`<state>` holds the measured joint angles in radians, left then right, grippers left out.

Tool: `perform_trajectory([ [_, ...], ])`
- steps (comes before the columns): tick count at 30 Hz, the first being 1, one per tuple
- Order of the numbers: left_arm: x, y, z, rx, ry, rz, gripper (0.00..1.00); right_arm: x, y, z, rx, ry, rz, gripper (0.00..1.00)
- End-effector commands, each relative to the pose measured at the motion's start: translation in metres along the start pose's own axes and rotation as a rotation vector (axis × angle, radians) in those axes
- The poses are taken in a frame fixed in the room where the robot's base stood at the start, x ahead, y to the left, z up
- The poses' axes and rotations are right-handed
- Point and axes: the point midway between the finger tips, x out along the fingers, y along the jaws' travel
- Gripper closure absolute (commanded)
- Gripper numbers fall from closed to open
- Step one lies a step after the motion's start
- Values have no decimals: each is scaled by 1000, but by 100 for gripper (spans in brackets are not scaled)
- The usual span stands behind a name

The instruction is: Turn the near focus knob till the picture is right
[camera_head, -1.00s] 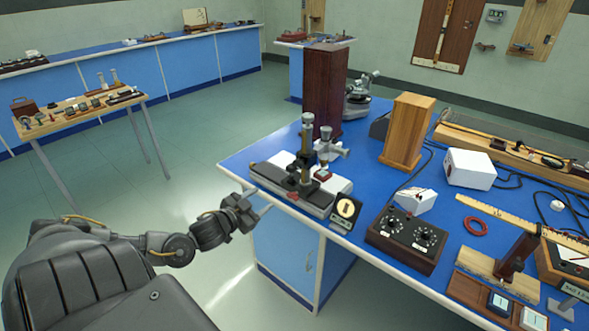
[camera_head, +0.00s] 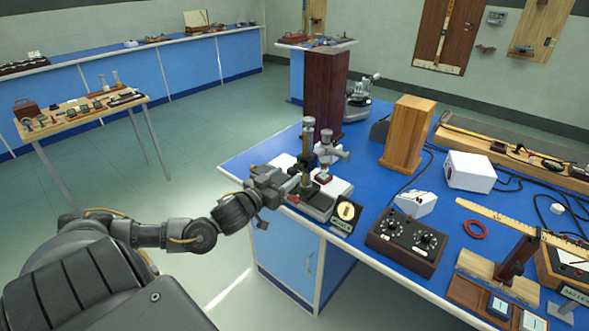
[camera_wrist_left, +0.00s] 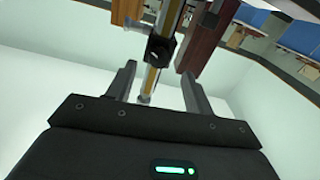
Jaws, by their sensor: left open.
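A microscope-like instrument with an upright brass and dark tube (camera_head: 308,150) stands at the near left corner of the blue bench. In the head view my left gripper (camera_head: 291,184) is beside its lower part and hides some of the base. In the left wrist view the open jaws (camera_wrist_left: 158,74) point at the instrument, and its tube (camera_wrist_left: 172,16) with a dark fitting (camera_wrist_left: 161,49) shows between and beyond the fingers. I cannot tell which part is the near focus knob, nor any contact. A small card with a round yellow picture (camera_head: 348,211) stands right of the base.
A dark control box with two dials (camera_head: 407,242), a wooden block (camera_head: 407,133) and a tall dark box (camera_head: 325,92) are nearby.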

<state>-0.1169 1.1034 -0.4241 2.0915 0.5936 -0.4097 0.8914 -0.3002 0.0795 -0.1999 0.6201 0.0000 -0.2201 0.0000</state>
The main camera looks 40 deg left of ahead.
Motion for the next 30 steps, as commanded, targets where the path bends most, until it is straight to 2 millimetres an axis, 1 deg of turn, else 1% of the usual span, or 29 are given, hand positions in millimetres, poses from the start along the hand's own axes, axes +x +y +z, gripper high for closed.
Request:
perform_trajectory([
  [1,9,0,-3,0,4,-3,48,-3,0,0,0,0,0,33],
  [3,20,0,-3,0,4,-2,48,-5,0,0,0,0,0,33],
  [9,41,0,-1,0,2,0,48,-8,0,-1,0,0,0,33],
  [14,48,0,0,1,1,0,48,-9,0,-1,0,0,0,33],
  [22,49,0,0,1,-1,1,48,-9,0,-1,0,0,0,33],
  [23,49,0,0,1,-1,1,50,-9,0,-1,0,0,0,33],
  [30,49,0,0,1,-1,0,82,-9,0,-1,0,0,0,33],
])
